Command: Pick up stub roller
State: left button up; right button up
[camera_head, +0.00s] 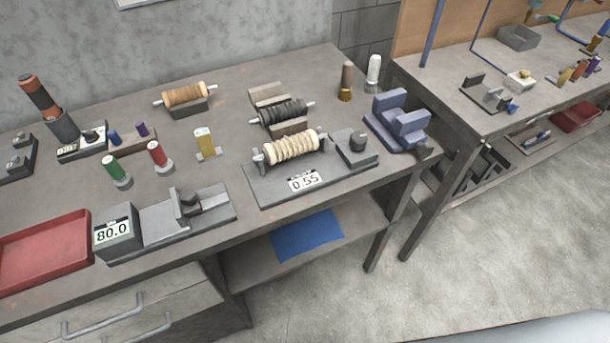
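Three ribbed rollers lie on the workbench (75,190); I cannot tell which is the stub roller. A tan roller (185,94) rests on a grey cradle (192,108) at the back. A dark roller (284,111) with pale shaft ends lies on a pale support further right. A cream roller (291,147) sits between the posts of a grey fixture (270,187) whose display reads 0.55. Neither of my grippers is in view.
A device with display 80.0 (112,232), a red tray (45,250), green (115,169) and red (157,153) cylinders stand near the front left. A blue-grey vise (398,122) is at the right corner.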

aim_at(283, 150)
jog(key=l+u, duration=0.4)
jog(key=k+l+u, duration=0.1)
jog(key=l+u, duration=0.3)
jog(key=k+l+u, duration=0.15)
jog(key=l+u, duration=0.25)
jog(key=l, duration=0.1)
